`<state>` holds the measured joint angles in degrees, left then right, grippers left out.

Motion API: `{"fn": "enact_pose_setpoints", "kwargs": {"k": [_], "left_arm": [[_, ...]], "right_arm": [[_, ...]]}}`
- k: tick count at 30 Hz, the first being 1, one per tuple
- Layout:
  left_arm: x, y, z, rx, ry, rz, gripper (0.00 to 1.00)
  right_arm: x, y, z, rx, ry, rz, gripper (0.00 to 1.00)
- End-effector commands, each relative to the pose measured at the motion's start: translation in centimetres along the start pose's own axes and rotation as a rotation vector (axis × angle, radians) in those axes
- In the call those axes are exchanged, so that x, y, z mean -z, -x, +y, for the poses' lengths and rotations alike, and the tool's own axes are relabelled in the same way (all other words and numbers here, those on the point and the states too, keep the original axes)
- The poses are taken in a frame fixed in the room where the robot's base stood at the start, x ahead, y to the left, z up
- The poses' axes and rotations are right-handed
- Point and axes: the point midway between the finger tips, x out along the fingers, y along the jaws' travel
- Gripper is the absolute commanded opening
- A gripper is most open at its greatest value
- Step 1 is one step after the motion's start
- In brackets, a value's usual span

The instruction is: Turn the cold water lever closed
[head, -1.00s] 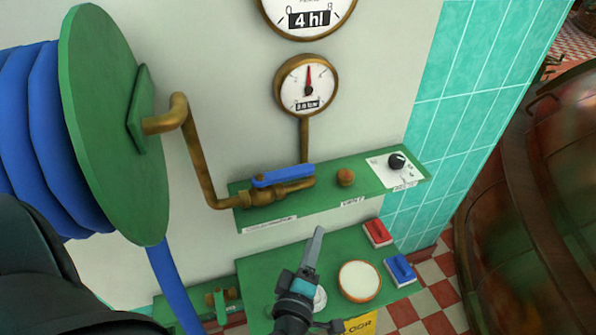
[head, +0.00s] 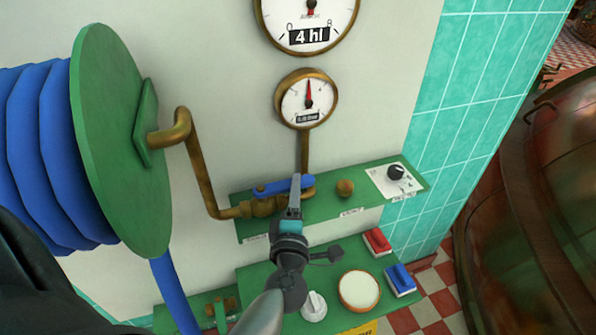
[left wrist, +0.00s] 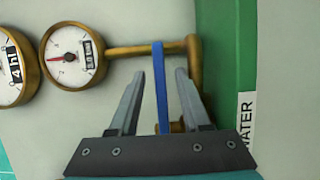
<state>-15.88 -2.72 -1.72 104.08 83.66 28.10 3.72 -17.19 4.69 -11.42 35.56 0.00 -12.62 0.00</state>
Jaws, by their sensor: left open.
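The cold water lever is a blue bar (head: 272,188) on a brass valve (head: 262,207) above the green shelf. In the head view it lies along the pipe, nearly level. My left gripper (head: 296,182) is at the lever's right end and hides part of it. In the left wrist view, the blue lever (left wrist: 161,90) stands between the two open fingers (left wrist: 161,78), with a gap on both sides. A label reading "WATER" (left wrist: 246,120) is on the green panel there. My right gripper is not in view.
A brass pressure gauge (head: 307,99) stands above the valve on a pipe. A brass knob (head: 345,187) and a black dial (head: 395,172) are to the right on the shelf (head: 370,203). A hose reel (head: 115,140) is at left. Red (head: 377,240) and blue (head: 400,278) switches sit below.

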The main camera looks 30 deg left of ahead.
Motion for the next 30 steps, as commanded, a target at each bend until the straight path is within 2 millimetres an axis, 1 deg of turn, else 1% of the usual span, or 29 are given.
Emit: {"fn": "enact_pose_setpoints", "kwargs": {"k": [1, 6, 12, 16, 24, 30], "left_arm": [[0.0, -1.0, 0.1, -0.003, 0.0, 0.001, 0.47], [0.0, -3.6, 0.1, -0.002, 0.0, 0.0, 0.47], [0.0, -5.5, 0.0, -0.001, -0.001, -0.001, 0.47], [0.0, -5.9, 0.0, 0.0, -0.001, -0.001, 0.47], [0.0, -6.0, 0.0, 0.0, -0.001, -0.001, 0.47], [0.0, -6.0, 0.0, 0.0, -0.001, -0.001, 0.25]], "right_arm": [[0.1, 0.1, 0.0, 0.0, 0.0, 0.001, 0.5], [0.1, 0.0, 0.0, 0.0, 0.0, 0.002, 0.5], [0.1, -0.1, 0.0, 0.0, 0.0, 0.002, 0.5], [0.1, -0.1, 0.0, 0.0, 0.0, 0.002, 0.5], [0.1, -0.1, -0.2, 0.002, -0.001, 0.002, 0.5], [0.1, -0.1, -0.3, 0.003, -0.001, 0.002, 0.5]]}}
